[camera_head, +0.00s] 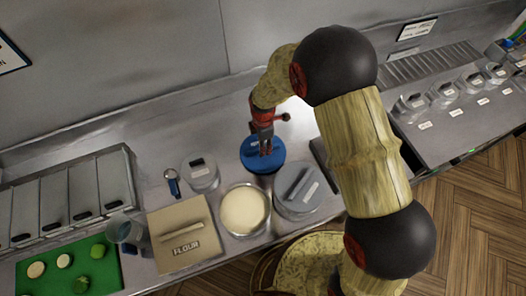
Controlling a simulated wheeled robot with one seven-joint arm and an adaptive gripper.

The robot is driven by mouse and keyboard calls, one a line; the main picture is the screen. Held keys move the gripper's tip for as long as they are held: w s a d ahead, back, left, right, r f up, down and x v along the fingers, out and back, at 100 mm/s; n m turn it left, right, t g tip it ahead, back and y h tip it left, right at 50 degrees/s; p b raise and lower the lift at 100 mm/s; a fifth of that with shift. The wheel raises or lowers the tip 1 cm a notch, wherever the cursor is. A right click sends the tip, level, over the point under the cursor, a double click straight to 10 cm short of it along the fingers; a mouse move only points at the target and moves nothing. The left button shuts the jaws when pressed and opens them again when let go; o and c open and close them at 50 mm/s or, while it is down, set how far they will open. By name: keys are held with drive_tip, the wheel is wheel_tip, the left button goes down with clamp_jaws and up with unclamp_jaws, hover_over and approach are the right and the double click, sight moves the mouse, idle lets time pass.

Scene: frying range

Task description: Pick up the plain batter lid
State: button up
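My arm reaches over the counter from the right, and my gripper (265,148) points down at the top of a round blue lid (250,162) on a container. Its fingers are at the lid's middle; the frame is too small to tell whether they close on a handle. A grey round lid (290,194) with a dark bar handle and a pale label sits on a pot just right and in front. An open pot of pale batter (244,209) stands to its left, without a lid. I cannot read which lid is marked plain batter.
A green board (60,274) with vegetables lies far left. The steel wall (150,55) runs behind. Fryer controls (450,105) are at right.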

drive_tip(key=shift+f, duration=0.8)
drive_tip(key=shift+f, duration=0.25)
drive_tip(key=shift+c, duration=0.7)
clamp_jaws()
